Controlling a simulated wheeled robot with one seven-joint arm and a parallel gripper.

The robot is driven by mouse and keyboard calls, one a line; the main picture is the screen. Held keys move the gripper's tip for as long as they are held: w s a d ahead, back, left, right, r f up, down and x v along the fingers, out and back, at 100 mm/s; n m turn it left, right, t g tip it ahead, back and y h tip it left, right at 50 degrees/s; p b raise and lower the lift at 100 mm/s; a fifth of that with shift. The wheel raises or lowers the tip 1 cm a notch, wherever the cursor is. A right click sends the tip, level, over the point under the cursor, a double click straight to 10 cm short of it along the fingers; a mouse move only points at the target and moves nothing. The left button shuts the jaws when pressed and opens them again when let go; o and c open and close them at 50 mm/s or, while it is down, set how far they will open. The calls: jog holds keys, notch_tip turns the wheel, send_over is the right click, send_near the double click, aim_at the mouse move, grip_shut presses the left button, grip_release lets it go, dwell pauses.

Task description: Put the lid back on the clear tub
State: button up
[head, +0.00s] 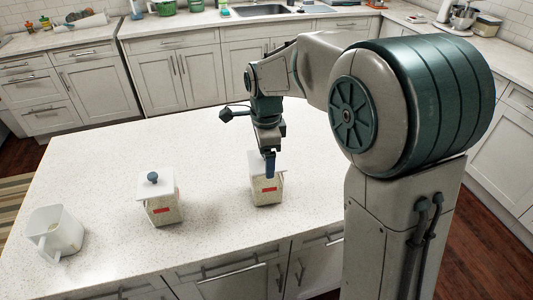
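A clear tub (267,195) with a red label and pale contents stands on the island, right of its middle. A white square lid (255,163) is at its top; I cannot tell whether it rests fully on the rim or is slightly above it. My gripper (270,166) points down at this lid, its blue fingers overlapping the lid and the tub's upper edge. The fingers are seen side-on, so their gap and any knob between them are hidden. A similar tub (163,211) stands to the left, with a white lid (153,187) and dark knob on it.
A white open container (58,232) with a handle stands at the island's left end. The speckled island top (215,200) is clear between the tubs. Counters with a sink (262,10), a mixer (463,15) and other kitchenware line the back.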

jog(key=shift+f, duration=0.25)
dwell(0.3)
jog(key=o, duration=0.9)
jog(key=shift+r, duration=0.15)
jog(key=shift+r+p, duration=2.6)
jog(key=shift+r, duration=0.8)
grip_shut()
